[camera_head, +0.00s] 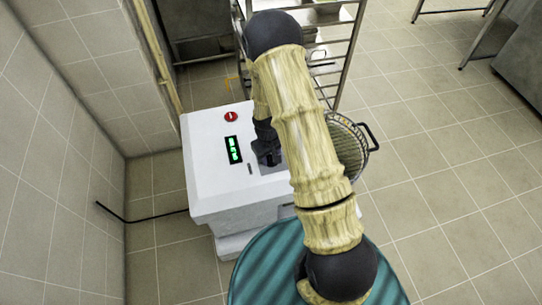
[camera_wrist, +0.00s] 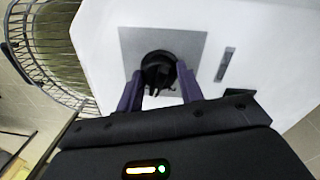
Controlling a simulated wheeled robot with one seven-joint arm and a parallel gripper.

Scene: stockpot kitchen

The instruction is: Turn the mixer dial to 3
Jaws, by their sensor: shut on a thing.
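The mixer (camera_head: 210,190) is a white box-shaped machine against the tiled wall in the head view. Its top has a red button (camera_head: 231,116) and a green-lit display (camera_head: 233,149) that I cannot read. The dial (camera_wrist: 158,68) is a dark round knob on a grey square plate (camera_wrist: 195,42) in the wrist view. My gripper (camera_wrist: 160,85) is over the plate, its two purple-grey fingers on either side of the dial and shut on it. In the head view my gripper (camera_head: 266,150) and arm hide the dial and its markings.
A round wire basket or guard (camera_head: 350,148) with a dark handle is at the mixer's right side, close to my arm. A metal rack (camera_head: 335,75) stands behind. A black cord (camera_head: 150,216) runs to the left wall. Tiled floor at right is clear.

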